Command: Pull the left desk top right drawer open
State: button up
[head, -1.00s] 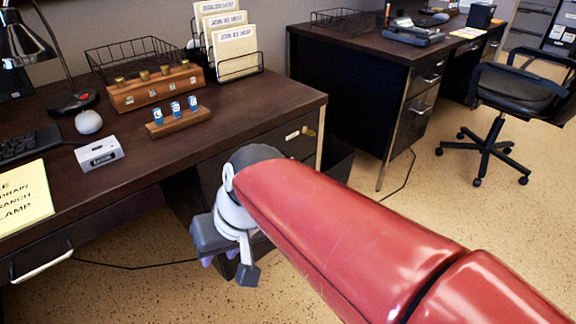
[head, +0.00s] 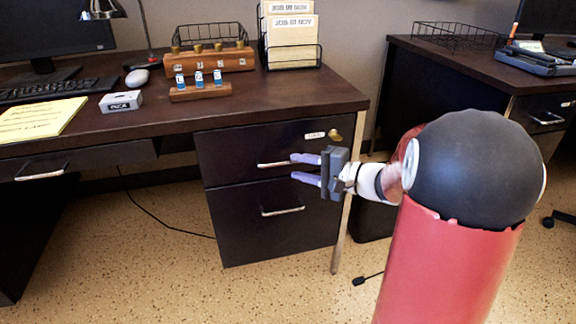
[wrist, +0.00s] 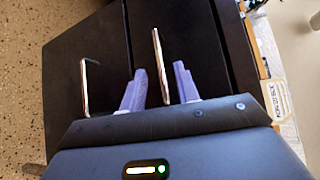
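The left desk's top right drawer (head: 235,145) is dark, with a metal bar handle (head: 272,164), and looks shut, flush with the drawer below. My gripper (head: 292,167) is open, with its two purple fingers at the right end of that handle, one above its level and one below. In the wrist view the top handle (wrist: 160,65) runs between the spread fingers (wrist: 160,70). I cannot tell whether they touch it or how deep they reach around it. The lower drawer's handle (wrist: 87,85) is to the left of both fingers there.
The lower drawer (head: 235,230) also looks shut, with its own handle (head: 282,210). A label and a brass-coloured lock (head: 335,135) are at the top drawer's upper right. The desk top (head: 240,105) overhangs above. The floor in front (head: 180,265) is clear except for a cable.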

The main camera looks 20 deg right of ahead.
aim_at(283, 164)
jog(key=x, duration=0.6)
jog(key=shift+a, duration=0.1)
jog(key=shift+c, duration=0.3)
grip_shut()
